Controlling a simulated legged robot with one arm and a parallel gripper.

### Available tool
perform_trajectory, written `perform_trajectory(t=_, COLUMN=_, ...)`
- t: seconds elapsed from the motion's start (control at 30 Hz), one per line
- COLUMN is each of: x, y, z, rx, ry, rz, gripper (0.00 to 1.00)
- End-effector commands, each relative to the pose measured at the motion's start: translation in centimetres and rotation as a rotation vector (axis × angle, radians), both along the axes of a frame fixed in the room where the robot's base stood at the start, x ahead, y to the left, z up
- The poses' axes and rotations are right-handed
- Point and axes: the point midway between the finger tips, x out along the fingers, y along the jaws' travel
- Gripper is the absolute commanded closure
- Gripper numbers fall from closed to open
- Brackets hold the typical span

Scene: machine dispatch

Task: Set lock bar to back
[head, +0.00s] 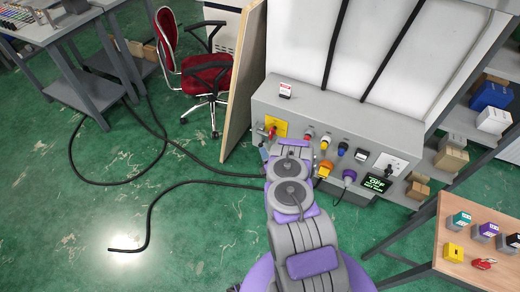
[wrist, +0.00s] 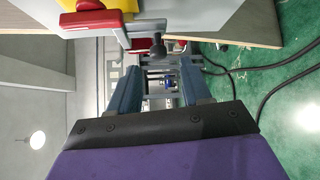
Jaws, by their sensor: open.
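A red-and-grey bar fitting (wrist: 112,28) is at the top of the wrist view, by a yellow part. A grey bar with a dark round knob (wrist: 157,47) extends from it; I take this as the lock bar. In the head view, a red handle (head: 272,132) sits by a yellow plate (head: 280,126) on the grey machine panel. My gripper (wrist: 160,72) is open, with its two blue fingers apart. The knob appears in line with the gap, near the fingertips; I cannot tell whether it is between them.
The grey panel (head: 345,118) also carries coloured plugs and a small display (head: 376,183). A wooden board (head: 243,80) leans at its left. Black cables (head: 150,205) lie on the green floor. A red chair (head: 205,72) stands behind. A wooden table (head: 470,225) with small boxes is at right.

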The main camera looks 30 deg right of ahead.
Motion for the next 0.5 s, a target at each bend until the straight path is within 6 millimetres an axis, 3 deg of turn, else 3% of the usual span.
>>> perform_trajectory(t=0.2, x=4.1, y=-0.5, z=-0.2, rx=-0.003, ry=-0.007, rz=-0.001, gripper=0.52)
perform_trajectory(t=0.5, x=6.6, y=-0.8, z=-0.2, rx=-0.003, ry=-0.004, rz=-0.001, gripper=0.52)
